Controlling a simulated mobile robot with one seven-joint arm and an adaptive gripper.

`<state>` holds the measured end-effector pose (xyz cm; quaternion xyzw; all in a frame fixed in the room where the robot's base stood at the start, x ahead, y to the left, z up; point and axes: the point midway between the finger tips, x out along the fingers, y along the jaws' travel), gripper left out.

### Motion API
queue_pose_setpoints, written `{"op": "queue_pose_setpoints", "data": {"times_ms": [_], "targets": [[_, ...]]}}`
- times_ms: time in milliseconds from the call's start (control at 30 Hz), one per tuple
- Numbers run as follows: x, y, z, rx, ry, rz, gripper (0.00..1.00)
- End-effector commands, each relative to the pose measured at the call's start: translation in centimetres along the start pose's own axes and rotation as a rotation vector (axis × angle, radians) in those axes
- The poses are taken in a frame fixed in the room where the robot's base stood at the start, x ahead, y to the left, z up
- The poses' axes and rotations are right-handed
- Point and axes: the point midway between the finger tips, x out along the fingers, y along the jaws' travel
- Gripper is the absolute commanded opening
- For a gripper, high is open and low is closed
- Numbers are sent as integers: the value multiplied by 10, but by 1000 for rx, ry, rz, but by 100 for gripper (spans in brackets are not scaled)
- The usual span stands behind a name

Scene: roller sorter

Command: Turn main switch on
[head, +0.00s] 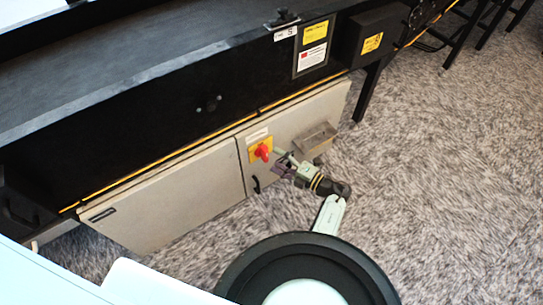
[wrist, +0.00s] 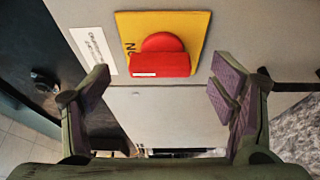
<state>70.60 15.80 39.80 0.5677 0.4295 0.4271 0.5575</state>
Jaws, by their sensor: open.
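The main switch (head: 262,152) is a red rotary knob on a yellow plate, set on the front of a light grey cabinet (head: 170,190) under the black sorter. In the wrist view the red knob (wrist: 160,56) sits on its yellow plate (wrist: 196,30) at the upper middle. My gripper (head: 281,161) is just right of the switch in the head view. In the wrist view my gripper (wrist: 158,88) is open, one finger on each side of the knob, with gaps on both sides. No contact with the knob shows.
A white label (wrist: 93,50) is beside the plate. A black door handle (head: 257,184) is below the switch, and a grey box (head: 316,139) sticks out from the cabinet to its right. Black legs (head: 368,92) stand further right. Carpeted floor (head: 440,180) is open at right.

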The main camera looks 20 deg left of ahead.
Motion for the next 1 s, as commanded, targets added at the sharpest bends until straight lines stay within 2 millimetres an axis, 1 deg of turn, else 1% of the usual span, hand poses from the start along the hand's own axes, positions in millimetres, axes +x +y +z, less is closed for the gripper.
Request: {"op": "queue_pose_setpoints", "data": {"times_ms": [33,200,300,400,500,600,1000], "targets": [[-13,0,2,0,-6,0,78],[-49,0,1,0,-6,0,78],[-66,0,1,0,-4,0,78],[-78,0,1,0,-3,1,78],[-85,0,0,1,-1,0,78],[-87,0,0,1,0,0,78],[-87,0,0,0,0,0,78]]}}
